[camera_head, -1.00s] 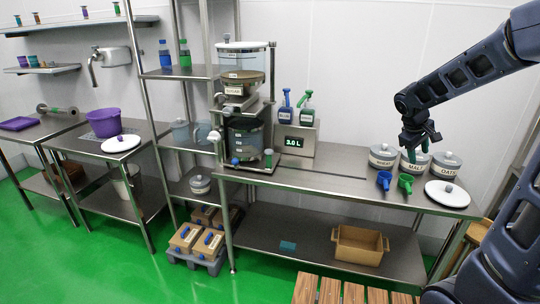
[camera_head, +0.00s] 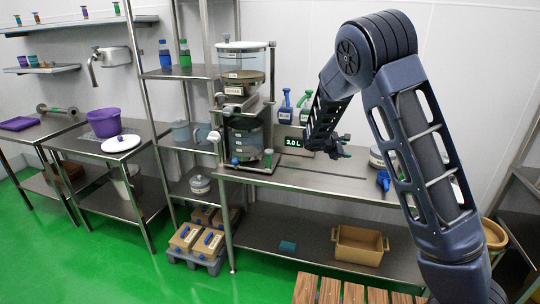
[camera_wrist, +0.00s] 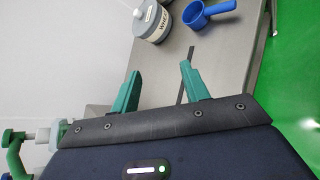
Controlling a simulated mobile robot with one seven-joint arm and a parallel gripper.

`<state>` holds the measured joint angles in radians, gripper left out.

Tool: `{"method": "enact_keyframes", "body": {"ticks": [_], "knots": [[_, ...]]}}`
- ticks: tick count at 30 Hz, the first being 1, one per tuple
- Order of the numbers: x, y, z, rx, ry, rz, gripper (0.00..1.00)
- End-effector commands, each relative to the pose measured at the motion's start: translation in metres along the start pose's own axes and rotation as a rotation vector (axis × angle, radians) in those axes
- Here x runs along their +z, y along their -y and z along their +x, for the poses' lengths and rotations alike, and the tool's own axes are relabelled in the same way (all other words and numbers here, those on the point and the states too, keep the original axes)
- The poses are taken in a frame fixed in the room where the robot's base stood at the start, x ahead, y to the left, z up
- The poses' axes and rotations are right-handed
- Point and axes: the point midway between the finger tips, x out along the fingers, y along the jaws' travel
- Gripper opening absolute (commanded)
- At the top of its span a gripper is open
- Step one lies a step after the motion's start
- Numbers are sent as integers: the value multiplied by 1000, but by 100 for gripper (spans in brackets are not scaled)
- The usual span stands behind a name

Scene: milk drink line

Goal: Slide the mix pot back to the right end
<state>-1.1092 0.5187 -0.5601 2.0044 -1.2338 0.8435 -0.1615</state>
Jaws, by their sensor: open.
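A dark slot (camera_head: 328,173) runs along the bench top from there to the right. My gripper (camera_head: 343,150) is above the bench, right of the stand and close to the scale display, apart from the pot. In the wrist view its green fingers (camera_wrist: 160,88) are spread with nothing between them. The slot (camera_wrist: 187,70) shows behind the fingers there. The pot is not clearly visible in the wrist view.
The wheat canister (camera_wrist: 152,22) and blue scoop (camera_wrist: 208,12) stand right of my gripper. My arm hides most of the other canisters in the head view. The scale with its 3.0 L display (camera_head: 293,142) and two pump bottles (camera_head: 285,106) are behind the slot.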

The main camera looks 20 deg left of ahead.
Motion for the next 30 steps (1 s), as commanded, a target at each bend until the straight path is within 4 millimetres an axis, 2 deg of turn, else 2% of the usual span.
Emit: {"method": "enact_keyframes", "body": {"ticks": [1,11,18,21,27,30], "knots": [[-20,-5,-6,42,9,-52,45],[-136,-39,-56,339,76,-369,45],[-224,-49,-112,572,134,-593,45],[-255,-49,-135,660,159,-671,45],[-299,-46,-170,783,198,-779,45],[-309,-44,-178,813,207,-804,45]]}}
